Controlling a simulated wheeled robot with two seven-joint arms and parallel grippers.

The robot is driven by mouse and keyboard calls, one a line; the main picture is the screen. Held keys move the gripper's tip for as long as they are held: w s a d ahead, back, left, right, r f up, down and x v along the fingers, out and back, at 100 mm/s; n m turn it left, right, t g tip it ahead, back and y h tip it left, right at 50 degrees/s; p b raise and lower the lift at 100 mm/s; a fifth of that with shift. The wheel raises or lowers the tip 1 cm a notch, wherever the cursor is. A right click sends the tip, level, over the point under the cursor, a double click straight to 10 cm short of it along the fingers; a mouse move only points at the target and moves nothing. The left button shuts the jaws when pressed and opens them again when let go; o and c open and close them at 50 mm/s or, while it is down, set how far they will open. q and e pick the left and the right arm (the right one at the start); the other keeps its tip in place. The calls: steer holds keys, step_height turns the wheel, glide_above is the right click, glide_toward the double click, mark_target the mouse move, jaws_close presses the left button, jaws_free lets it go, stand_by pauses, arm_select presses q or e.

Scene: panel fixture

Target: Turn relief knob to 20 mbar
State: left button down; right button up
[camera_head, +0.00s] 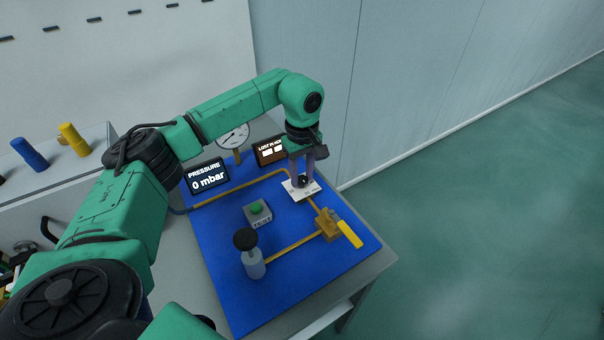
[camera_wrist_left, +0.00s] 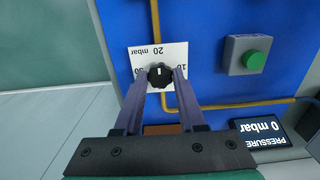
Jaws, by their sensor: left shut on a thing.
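The relief knob (camera_wrist_left: 160,76) is black and ribbed, on a white dial plate (camera_wrist_left: 178,52). In the left wrist view the plate reads "20 mbar" upside down above the knob, with partly hidden numbers to its left and right. A short white mark on the knob looks to point up toward the "20 mbar" label. My left gripper (camera_wrist_left: 160,78) has a purple finger on each side of the knob and is shut on it. In the head view the left gripper (camera_head: 303,180) reaches down to the plate (camera_head: 313,190). My right gripper is out of view.
The blue panel (camera_head: 220,250) carries a pressure display (camera_head: 207,177) reading 0 mbar, a second display (camera_head: 270,151), a gauge (camera_head: 233,135), a green button (camera_head: 256,208), a black-topped valve (camera_head: 247,241) and a yellow-handled valve (camera_head: 347,234). Yellow pipes run between them. Floor is open to the right.

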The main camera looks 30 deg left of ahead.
mark_target(301, 178)
arm_select(q)
steer(key=shift+w+r, duration=0.1)
steer(key=shift+r, duration=0.1)
steer(key=shift+c, duration=2.4)
jaws_free()
steer(key=shift+f, duration=0.1)
step_height(301, 178, up, 15)
steer(key=shift+f, duration=0.2)
